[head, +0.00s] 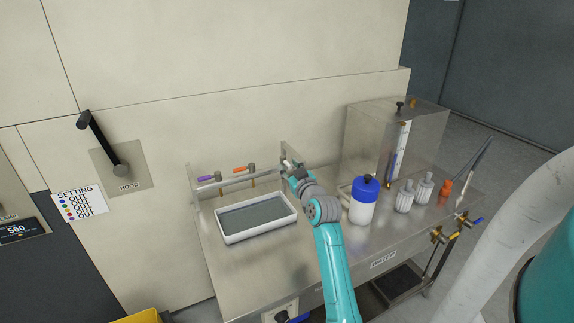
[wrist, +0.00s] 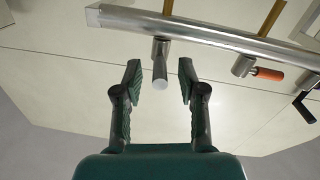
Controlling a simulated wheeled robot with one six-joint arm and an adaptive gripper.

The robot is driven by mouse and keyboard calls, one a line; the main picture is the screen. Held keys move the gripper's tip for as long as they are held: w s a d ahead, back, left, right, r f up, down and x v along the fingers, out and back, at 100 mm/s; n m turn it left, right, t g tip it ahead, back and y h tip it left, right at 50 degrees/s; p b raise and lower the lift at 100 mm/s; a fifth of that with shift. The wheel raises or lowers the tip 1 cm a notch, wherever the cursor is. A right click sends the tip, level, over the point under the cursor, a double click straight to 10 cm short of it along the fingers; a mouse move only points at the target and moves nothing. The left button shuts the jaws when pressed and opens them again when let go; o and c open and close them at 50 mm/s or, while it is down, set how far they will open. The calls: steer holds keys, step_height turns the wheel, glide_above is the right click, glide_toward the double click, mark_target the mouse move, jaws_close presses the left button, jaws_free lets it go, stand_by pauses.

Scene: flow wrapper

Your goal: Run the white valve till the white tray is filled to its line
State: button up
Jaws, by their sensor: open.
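The white tray (head: 226,237) sits on the steel bench below a pipe with valves. Its inside shows a flat grey surface; I cannot tell the liquid level or make out a fill line. The white valve's pale handle (wrist: 160,76) points out from the pipe toward me, between my open fingers in the wrist view. My gripper (wrist: 160,80) is open around this handle, with a gap on both sides. In the head view my gripper (head: 291,170) is at the pipe's right end, where my arm partly hides the white valve.
An orange-handled valve (head: 241,169) and a purple-handled valve (head: 206,178) sit left of the white one, handles along the pipe (wrist: 210,35). A blue-and-white bottle (head: 363,203), white containers (head: 406,196) and a clear box stand right of my arm.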

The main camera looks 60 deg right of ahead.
steer(key=shift+x, duration=1.1)
jaws_close()
